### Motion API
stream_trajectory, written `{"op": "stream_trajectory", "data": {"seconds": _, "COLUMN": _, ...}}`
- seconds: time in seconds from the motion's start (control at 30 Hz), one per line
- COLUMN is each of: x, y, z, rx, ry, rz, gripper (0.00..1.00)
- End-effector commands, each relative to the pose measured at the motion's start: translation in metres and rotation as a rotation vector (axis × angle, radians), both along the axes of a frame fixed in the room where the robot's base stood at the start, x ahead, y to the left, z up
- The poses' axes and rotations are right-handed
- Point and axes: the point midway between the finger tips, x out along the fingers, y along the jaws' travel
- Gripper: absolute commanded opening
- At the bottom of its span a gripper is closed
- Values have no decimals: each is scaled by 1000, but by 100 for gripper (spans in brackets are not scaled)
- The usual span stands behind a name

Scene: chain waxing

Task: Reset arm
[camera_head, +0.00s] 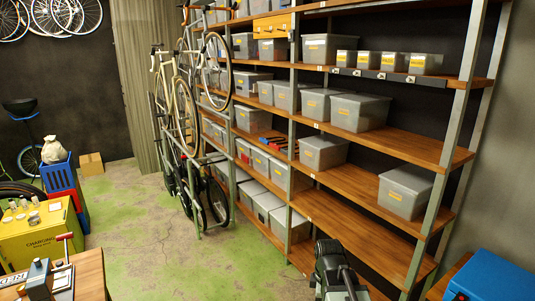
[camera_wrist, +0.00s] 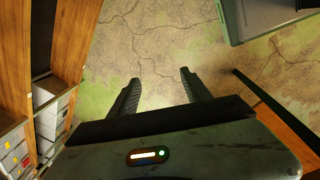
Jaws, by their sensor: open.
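My gripper (camera_wrist: 160,90) shows in the wrist view with its two dark fingers spread apart. Nothing is between them, only the cracked green-brown floor (camera_wrist: 155,45) below. In the head view my arm (camera_head: 335,270) is at the bottom, in front of the lower shelves. The fingertips cannot be made out there.
A tall wooden shelf rack (camera_head: 350,215) with grey lidded bins (camera_head: 405,190) fills the right side. Bicycles (camera_head: 185,110) hang on a stand by its far end. A yellow charging cabinet (camera_head: 40,240) and a wooden bench (camera_head: 88,275) stand at left. The floor (camera_head: 150,230) between is clear.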

Motion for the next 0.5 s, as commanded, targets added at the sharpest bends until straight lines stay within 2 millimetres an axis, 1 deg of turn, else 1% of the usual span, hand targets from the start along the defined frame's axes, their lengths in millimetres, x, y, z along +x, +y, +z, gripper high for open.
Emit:
{"op": "stream_trajectory", "data": {"seconds": 0.03, "x": -17, "y": 8, "z": -1, "rx": 24, "ry": 13, "rz": -153, "gripper": 56}}
{"op": "stream_trajectory", "data": {"seconds": 0.07, "x": -24, "y": 11, "z": -1, "rx": 39, "ry": 23, "rz": -265, "gripper": 56}}
{"op": "stream_trajectory", "data": {"seconds": 0.1, "x": -34, "y": 12, "z": -1, "rx": 57, "ry": 36, "rz": -417, "gripper": 56}}
{"op": "stream_trajectory", "data": {"seconds": 0.2, "x": -51, "y": 13, "z": -2, "rx": 86, "ry": 62, "rz": -774, "gripper": 56}}
{"op": "stream_trajectory", "data": {"seconds": 0.3, "x": -58, "y": 14, "z": -2, "rx": 99, "ry": 78, "rz": -1058, "gripper": 56}}
{"op": "stream_trajectory", "data": {"seconds": 0.4, "x": -60, "y": 14, "z": -2, "rx": 103, "ry": 83, "rz": -1242, "gripper": 56}}
{"op": "stream_trajectory", "data": {"seconds": 0.5, "x": -60, "y": 14, "z": -2, "rx": 106, "ry": 81, "rz": -1327, "gripper": 56}}
